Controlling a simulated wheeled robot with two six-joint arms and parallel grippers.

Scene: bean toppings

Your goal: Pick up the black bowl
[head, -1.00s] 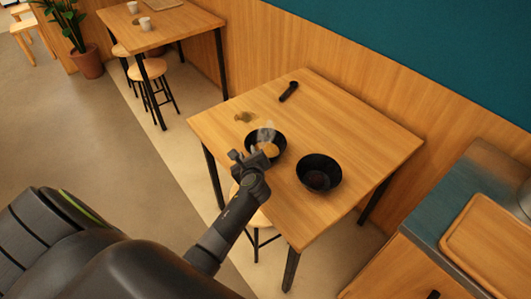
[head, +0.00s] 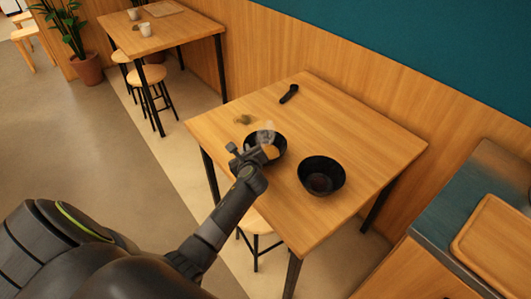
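Two black bowls stand on the wooden table. The left bowl (head: 279,150) holds light brown food with steam above it. The right bowl (head: 322,176) stands apart from it, with something dark inside. My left gripper (head: 245,152) is at the left bowl's near-left rim and hides part of it. I cannot tell whether its fingers touch the rim or how far they are apart. My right gripper is not in view.
A counter with a wooden tray (head: 497,240) is at the lower right.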

